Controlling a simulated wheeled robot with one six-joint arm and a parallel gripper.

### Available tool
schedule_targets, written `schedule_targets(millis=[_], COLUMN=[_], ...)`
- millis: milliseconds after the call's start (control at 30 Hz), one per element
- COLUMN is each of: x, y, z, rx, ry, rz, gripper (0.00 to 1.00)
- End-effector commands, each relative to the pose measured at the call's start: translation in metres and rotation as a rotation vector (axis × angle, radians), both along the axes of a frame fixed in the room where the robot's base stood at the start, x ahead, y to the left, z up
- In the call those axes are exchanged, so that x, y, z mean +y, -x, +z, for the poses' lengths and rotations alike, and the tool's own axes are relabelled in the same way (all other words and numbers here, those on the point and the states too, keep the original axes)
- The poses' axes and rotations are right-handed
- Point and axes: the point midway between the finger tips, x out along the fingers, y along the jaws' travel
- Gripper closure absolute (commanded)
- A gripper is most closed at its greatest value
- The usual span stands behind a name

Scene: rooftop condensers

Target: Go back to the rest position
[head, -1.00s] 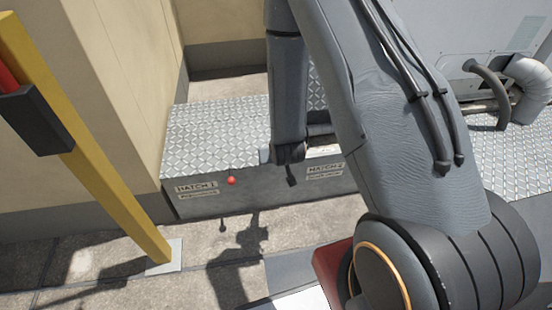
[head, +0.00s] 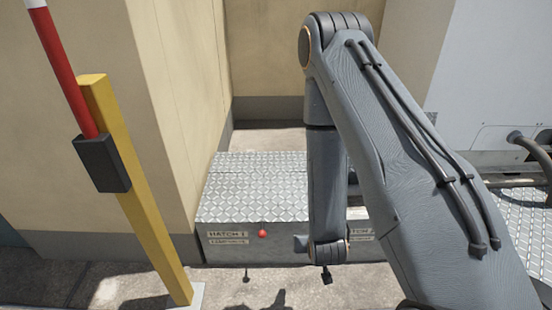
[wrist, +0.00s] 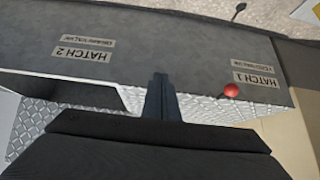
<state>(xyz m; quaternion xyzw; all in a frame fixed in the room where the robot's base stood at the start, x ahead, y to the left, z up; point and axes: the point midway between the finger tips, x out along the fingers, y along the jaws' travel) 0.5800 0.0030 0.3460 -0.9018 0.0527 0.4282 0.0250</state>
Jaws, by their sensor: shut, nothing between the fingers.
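My gripper (wrist: 160,80) shows in the wrist view as two dark fingers pressed together with nothing between them. They are over the diamond-plate hatch box, between the two hatch labels. In the head view my forearm hangs down in front of the box, and the fingers are hard to make out. The box front carries a HATCH 1 label (head: 228,236) and a red ball (head: 262,233) beside it. The ball also shows in the wrist view (wrist: 231,90). The HATCH 2 label (wrist: 82,55) reads upside down in the wrist view; my arm partly covers it in the head view.
A yellow post (head: 140,190) with a black box (head: 102,164) and a red-and-white pole (head: 62,75) stands at left. A beige wall (head: 170,90) rises behind. A grey unit (head: 500,70) with pipes is at right.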

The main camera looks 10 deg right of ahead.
Motion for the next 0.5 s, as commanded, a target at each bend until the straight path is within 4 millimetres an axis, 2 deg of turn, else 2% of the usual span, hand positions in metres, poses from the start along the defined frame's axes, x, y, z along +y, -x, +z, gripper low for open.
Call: schedule_targets(millis=[133,233,367,500], x=[0.004,0.016,0.041,0.07], y=[-0.003,-0.009,-0.014,-0.01], z=[0.006,0.019,0.05,0.086], rx=[0.006,0.029,0.085,0.16], ry=[-0.002,-0.009,-0.022,-0.032], rz=[0.008,0.029,0.079,0.139], gripper=[1.0,1.0,1.0,1.0])
